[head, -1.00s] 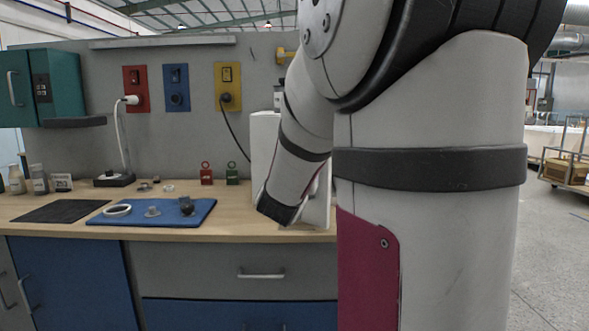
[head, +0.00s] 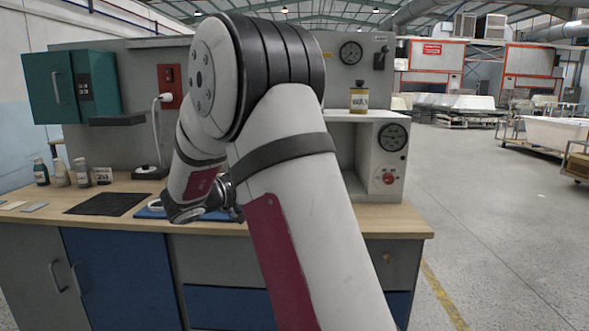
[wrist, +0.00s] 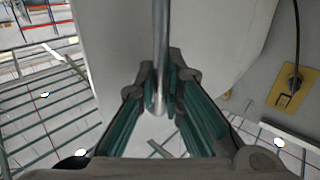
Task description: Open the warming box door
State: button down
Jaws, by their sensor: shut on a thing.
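The warming box (head: 391,165) is a white box on the bench, right of my arm in the head view, with a round gauge and a red knob on its front. A pale recess shows left of that panel, partly behind my arm. In the wrist view a vertical metal handle bar (wrist: 161,40) runs between the fingers of my gripper (wrist: 162,82), which is shut on it. A broad white panel (wrist: 105,35) lies behind the bar. My arm hides most of the door and the handle in the head view, so I cannot tell how far the door stands open.
A teal wall cabinet (head: 50,88) hangs at the left. Bottles (head: 62,172), a black mat (head: 108,204) and a blue mat (head: 150,213) are on the bench (head: 405,221). Open floor lies to the right.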

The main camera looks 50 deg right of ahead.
jog(key=shift+w+a+r+p, duration=0.1)
jog(key=shift+w+a+p, duration=0.1)
jog(key=shift+w+a, duration=0.4)
jog(key=shift+w+a+f+p, duration=0.1)
jog(key=shift+w+a+p, duration=0.2)
jog(key=shift+w, duration=0.45)
jog(key=shift+w+a+r+p, duration=0.1)
jog(key=shift+w+a+p, duration=0.05)
jog(key=shift+w+a, duration=0.5)
jog(key=shift+w+d, duration=0.1)
jog(key=c, duration=2)
grip_release()
jog(key=shift+o, duration=0.2)
jog(key=a, duration=1.2)
jog(key=shift+w, duration=0.2)
